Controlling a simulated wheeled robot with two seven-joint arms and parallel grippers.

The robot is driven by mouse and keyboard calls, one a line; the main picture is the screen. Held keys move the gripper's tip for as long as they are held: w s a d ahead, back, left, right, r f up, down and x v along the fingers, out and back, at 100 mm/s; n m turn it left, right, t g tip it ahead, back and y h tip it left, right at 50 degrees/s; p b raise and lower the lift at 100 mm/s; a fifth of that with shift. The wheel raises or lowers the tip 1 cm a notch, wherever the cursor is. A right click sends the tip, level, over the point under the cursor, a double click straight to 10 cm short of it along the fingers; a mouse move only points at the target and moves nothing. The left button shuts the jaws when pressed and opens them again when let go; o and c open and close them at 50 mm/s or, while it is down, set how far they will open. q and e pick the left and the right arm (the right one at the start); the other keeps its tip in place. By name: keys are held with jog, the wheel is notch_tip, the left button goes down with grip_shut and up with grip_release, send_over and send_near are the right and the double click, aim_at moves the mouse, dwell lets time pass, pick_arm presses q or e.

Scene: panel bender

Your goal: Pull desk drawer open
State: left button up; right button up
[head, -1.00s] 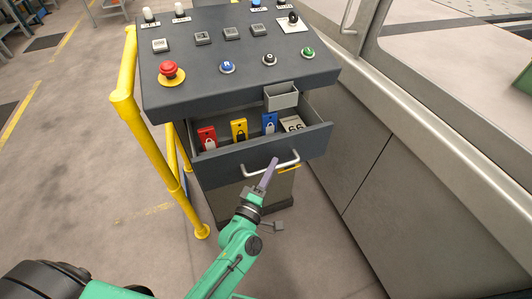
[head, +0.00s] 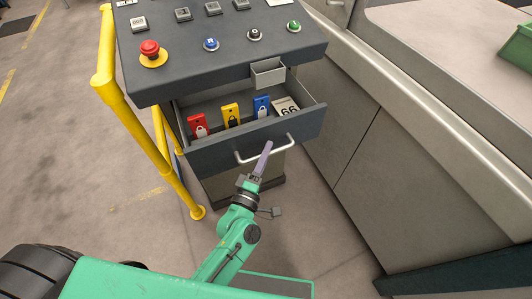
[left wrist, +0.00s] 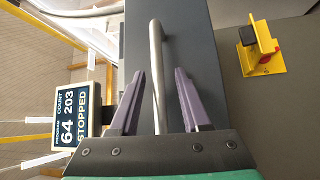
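The dark grey desk drawer (head: 215,157) stands pulled out below the sloped control desk (head: 200,72). Its pale bar handle (head: 282,150) is on the front face; the handle also shows in the left wrist view (left wrist: 156,45). My left gripper (head: 266,147) is at the handle. In the left wrist view its purple fingers (left wrist: 160,74) are spread, one on each side of the bar, with gaps showing. Inside the drawer are a red tag (head: 198,124), a yellow tag (head: 230,114), a blue tag (head: 261,106) and a pale numbered card (head: 285,106). My right gripper is out of view.
A yellow guard rail (head: 107,60) stands close at the desk's left. A grey machine body (head: 400,170) runs along the right. A small grey box (head: 268,74) hangs at the desk's front edge. Open floor lies in front and left.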

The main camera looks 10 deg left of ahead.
pick_arm(q)
jog(key=b+v, duration=0.2)
jog(key=v, duration=1.2)
jog(key=shift+s+b, duration=0.3)
jog(key=shift+b, duration=0.05)
jog(key=shift+a, duration=0.1)
jog(key=s+a+f+m+g, duration=0.1)
jog(key=a+f+m+g, duration=0.2)
jog(key=f, duration=0.7)
jog(key=s+a+f+m+g, duration=0.1)
jog(key=f+m+g, duration=0.25)
jog(key=f, duration=0.55)
jog(key=s+a+f+m+g, duration=0.1)
jog(key=a+f+m+g, duration=0.3)
jog(key=f, duration=0.6)
jog(key=s+a+f+m+g+y, duration=0.2)
jog(key=s+a+f+m+g, duration=0.1)
jog(key=s+f, duration=0.4)
jog(key=s+a+f+m+g+y, duration=0.2)
jog(key=s+a+f+m+g, duration=0.1)
jog(key=s+f, duration=0.5)
jog(key=s+a+g, duration=0.1)
jog(key=a, duration=0.1)
jog(key=shift+s+a+f, duration=0.25)
jog(key=shift+s+a, duration=0.15)
